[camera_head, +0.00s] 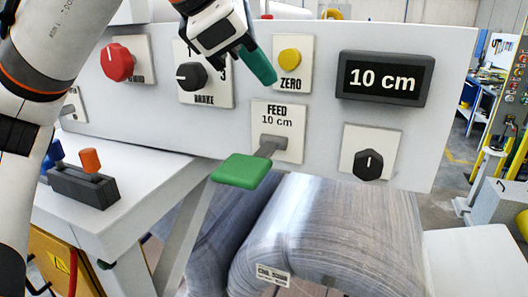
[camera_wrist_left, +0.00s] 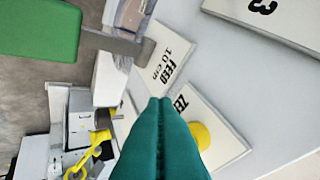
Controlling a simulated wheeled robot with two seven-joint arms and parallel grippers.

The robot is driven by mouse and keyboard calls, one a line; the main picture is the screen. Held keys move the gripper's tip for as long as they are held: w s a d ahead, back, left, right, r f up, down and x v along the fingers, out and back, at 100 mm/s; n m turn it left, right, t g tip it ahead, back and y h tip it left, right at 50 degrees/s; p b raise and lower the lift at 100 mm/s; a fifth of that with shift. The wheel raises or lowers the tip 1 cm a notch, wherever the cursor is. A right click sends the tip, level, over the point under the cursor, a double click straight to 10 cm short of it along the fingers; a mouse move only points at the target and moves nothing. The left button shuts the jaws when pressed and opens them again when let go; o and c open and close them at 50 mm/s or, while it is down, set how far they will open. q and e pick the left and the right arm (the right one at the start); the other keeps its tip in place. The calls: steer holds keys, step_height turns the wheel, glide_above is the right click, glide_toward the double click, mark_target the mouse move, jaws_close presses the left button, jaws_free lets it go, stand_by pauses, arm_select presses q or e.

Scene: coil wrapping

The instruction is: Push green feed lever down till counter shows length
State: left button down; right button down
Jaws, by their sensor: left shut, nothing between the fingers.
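The green feed lever (camera_head: 242,170) sticks out from the plate marked FEED 10 cm (camera_head: 287,147) in the head view. In the left wrist view the lever's green paddle (camera_wrist_left: 38,27) is at the upper left. The counter display (camera_head: 385,79) reads 10 cm. My left gripper (camera_head: 262,68) has teal fingers, shut and empty, pointing down to the right. In the head view it appears above the lever, left of the yellow ZERO button (camera_head: 290,57). In the left wrist view the closed fingers (camera_wrist_left: 160,115) show apart from the lever. My right gripper is not in view.
The panel also bears a red knob (camera_head: 118,62), a black BRAKE knob (camera_head: 191,76) and another black knob (camera_head: 368,165). A wrapped coil (camera_head: 320,235) lies below the lever. A small box with blue and orange levers (camera_head: 84,187) stands at left.

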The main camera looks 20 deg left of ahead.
arm_select(q)
steer(key=b, duration=0.4)
glide_above(272, 147)
steer(key=s+a, duration=0.1)
steer(key=s, duration=0.1)
steer(key=f, duration=0.5)
steer(key=shift+s+a+f, duration=0.1)
steer(key=shift+a+f, duration=0.1)
steer(key=shift+f, duration=0.05)
steer(key=shift+f+b, duration=0.3)
steer(key=shift+f, duration=0.25)
steer(key=shift+d, duration=0.2)
steer(key=shift+a, duration=0.15)
steer(key=shift+f, duration=0.1)
steer(key=shift+f+b, duration=0.3)
steer(key=shift+b, duration=0.1)
steer(key=shift+s+f+b, duration=0.15)
steer(key=shift+f+b, duration=0.4)
steer(key=shift+f, duration=0.05)
stand_by(0.8)
